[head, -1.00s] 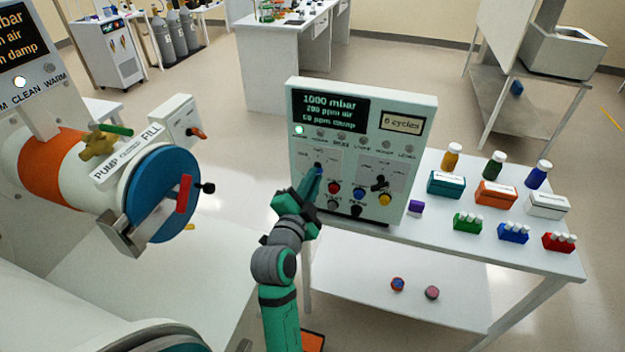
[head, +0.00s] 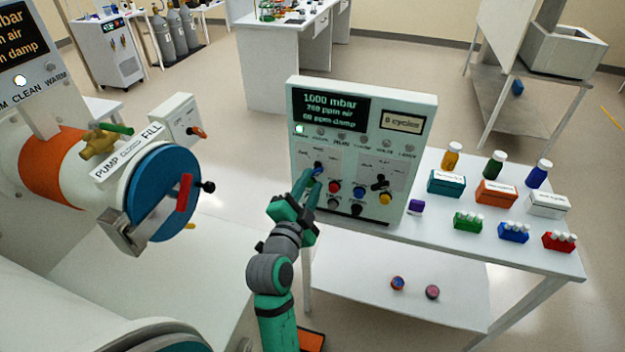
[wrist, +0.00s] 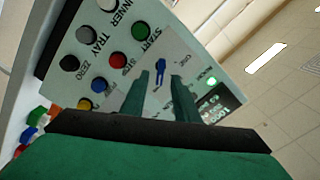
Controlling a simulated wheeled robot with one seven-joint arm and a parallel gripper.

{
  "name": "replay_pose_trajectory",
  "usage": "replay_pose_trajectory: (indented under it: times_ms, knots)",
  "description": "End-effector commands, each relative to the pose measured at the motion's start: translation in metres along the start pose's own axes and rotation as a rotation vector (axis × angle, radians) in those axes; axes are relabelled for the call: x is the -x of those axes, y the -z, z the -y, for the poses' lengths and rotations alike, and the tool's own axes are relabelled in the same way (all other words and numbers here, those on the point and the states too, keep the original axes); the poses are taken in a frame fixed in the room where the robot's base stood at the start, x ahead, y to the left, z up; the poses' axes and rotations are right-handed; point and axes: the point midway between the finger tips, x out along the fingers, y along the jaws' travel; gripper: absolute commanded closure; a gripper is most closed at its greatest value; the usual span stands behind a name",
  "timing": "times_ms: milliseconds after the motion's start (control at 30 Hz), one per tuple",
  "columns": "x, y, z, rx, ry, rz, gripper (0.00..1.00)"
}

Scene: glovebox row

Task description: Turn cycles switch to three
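The control panel (head: 362,150) stands on the white table, with a display and a small cycles readout (head: 402,123) that is too blurred to read surely. Two switches with printed dials sit on its face: a left one (head: 318,168) and a black one (head: 379,182) to the right. My gripper (head: 312,183) is in front of the left switch. In the wrist view a blue switch handle (wrist: 160,71) shows just beyond and between the fingertips of my gripper (wrist: 161,80). The fingers are apart, with a gap between them. The dial labels are too small to read.
Red, blue, yellow and dark buttons (head: 334,188) lie close below the switches. Bottles, boxes and vial racks (head: 467,222) fill the table at the right. A glovebox port with a blue door (head: 160,195) is at the left.

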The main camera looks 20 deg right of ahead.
Motion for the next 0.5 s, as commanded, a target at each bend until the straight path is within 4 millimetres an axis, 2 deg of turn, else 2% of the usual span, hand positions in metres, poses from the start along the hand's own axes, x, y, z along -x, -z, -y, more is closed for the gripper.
replay_pose_trajectory:
  times_ms: [100, 300, 500]
  knots:
    - [0.024, -0.001, 0.000, 0.001, 0.002, 0.003, 0.72]
    - [0.060, -0.001, 0.000, 0.001, 0.001, 0.003, 0.72]
    - [0.082, 0.000, 0.000, 0.000, 0.000, 0.002, 0.72]
